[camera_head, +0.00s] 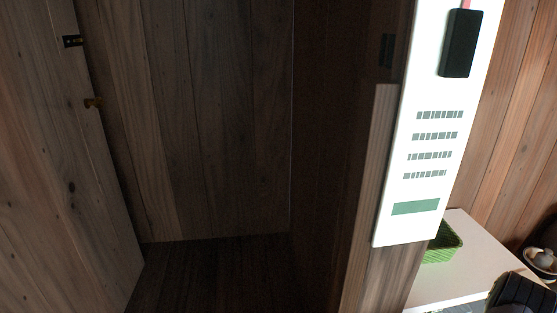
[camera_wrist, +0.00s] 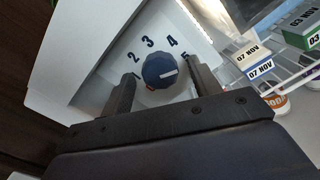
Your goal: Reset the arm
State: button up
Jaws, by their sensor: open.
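My gripper (camera_wrist: 161,72) is open in the wrist view, with its two dark fingers spread apart. A dark blue faceted knob (camera_wrist: 159,71) with a pale pointer mark shows in the gap between the fingertips, on a white panel (camera_wrist: 95,45) printed with the numbers 1 to 5. I cannot tell whether the fingers touch the knob. Nothing else shows between the fingers.
Small dated boxes (camera_wrist: 249,61) stand by a white wire rack (camera_wrist: 290,84) right of my gripper. The head view shows a dark wooden recess (camera_head: 215,120), a white printed board (camera_head: 425,95) with a black box (camera_head: 457,43), and a green basket (camera_head: 442,243) on a white surface (camera_head: 470,235).

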jog(key=shift+n, duration=1.3)
jog(key=shift+a+f, duration=0.1)
